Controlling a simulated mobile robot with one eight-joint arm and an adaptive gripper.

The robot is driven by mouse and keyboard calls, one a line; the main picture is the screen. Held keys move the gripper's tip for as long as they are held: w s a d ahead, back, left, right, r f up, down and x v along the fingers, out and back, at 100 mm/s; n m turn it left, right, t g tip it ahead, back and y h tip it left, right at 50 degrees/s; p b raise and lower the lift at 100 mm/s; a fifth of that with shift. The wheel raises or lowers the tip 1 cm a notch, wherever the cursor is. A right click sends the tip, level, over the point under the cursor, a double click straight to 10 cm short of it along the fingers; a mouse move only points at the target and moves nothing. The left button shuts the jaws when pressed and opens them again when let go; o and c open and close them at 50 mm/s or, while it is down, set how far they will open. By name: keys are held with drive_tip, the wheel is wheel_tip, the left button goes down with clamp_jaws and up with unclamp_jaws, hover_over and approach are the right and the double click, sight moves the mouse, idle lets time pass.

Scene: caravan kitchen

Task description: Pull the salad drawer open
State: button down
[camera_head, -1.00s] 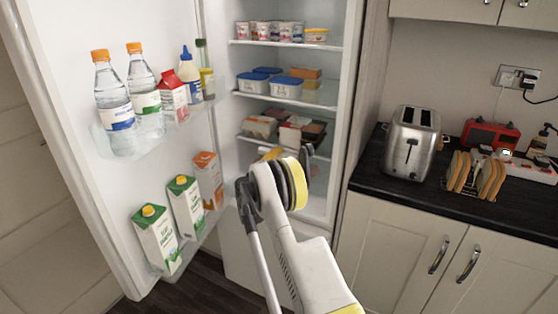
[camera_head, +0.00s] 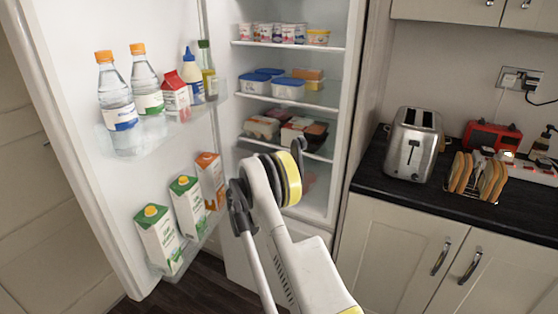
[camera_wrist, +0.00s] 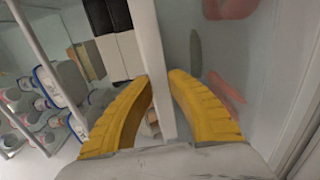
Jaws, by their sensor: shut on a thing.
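The salad drawer sits low in the open fridge, and in the wrist view its pale front rim (camera_wrist: 151,48) runs between my fingers. Red and green produce shows through its clear side at right in that view. My gripper (camera_wrist: 161,78) has two yellow ribbed fingers, one on each side of the rim, shut on it. In the head view my wrist and arm cover most of the drawer and hide the fingertips. Only a little of the red produce (camera_head: 309,180) shows to the right of my wrist.
The open fridge door (camera_head: 75,120) stands at left, with bottles and cartons (camera_head: 188,207) on its racks. Shelves above the drawer hold tubs (camera_head: 288,87) and packets. At right is a counter (camera_head: 455,205) with a toaster (camera_head: 412,145) and toast rack.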

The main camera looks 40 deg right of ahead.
drive_tip(key=v, duration=1)
drive_tip(key=shift+s+a+f, duration=0.1)
drive_tip(key=shift+f, duration=0.05)
drive_tip(key=c, duration=1.3)
unclamp_jaws()
drive_tip(key=shift+f, duration=0.1)
drive_tip(key=shift+c, duration=0.2)
drive_tip(key=v, duration=1.2)
